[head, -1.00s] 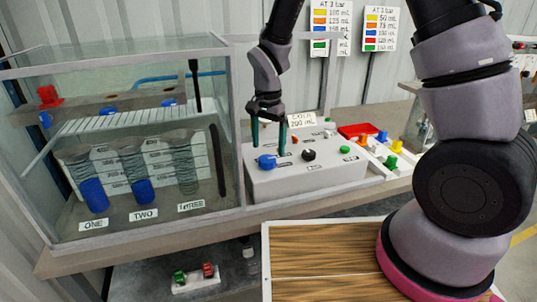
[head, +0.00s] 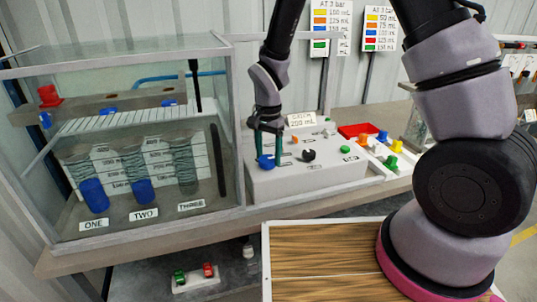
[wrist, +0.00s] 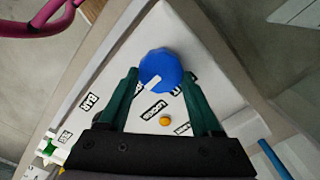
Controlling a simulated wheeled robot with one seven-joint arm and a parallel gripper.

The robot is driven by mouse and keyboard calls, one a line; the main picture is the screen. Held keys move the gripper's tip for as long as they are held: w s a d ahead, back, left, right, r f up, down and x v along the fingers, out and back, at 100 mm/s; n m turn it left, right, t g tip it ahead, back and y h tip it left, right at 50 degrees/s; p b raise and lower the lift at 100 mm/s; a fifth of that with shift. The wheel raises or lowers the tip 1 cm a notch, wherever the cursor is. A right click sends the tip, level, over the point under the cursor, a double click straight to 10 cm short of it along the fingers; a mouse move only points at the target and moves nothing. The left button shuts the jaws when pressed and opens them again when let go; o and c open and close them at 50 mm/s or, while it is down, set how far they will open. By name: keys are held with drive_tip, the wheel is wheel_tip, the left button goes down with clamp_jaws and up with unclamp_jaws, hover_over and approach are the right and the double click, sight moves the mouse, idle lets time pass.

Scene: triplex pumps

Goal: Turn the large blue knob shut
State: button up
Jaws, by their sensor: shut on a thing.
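The large blue knob (head: 266,162) is at the front left of the grey control box (head: 310,180). In the wrist view the blue knob (wrist: 162,66) shows a white pointer mark that points down and left. My gripper (head: 267,154) is over the box, with its green fingers down on either side of the knob. In the wrist view my gripper (wrist: 160,76) has one finger at the left and one at the right of the knob, closed on it. The fingers partly hide the knob in the head view.
A black knob (head: 308,155), an orange knob (head: 294,140) and a green knob (head: 345,149) sit on the same box. A glass tank (head: 130,150) with tubes stands close on the left. A red tray (head: 359,131) and several coloured pieces lie at the right.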

drive_tip(key=n, duration=0.4)
drive_tip(key=shift+w+a+n, duration=0.1)
drive_tip(key=shift+n, duration=0.3)
drive_tip(key=n, duration=0.4)
drive_tip(key=shift+a+n, duration=0.1)
drive_tip(key=shift+n, duration=0.2)
drive_tip(key=n, duration=0.4)
drive_tip(key=shift+a, duration=0.1)
drive_tip(key=shift+a+n, duration=0.1)
drive_tip(key=shift+n, duration=2.2)
drive_tip(key=o, duration=1.4)
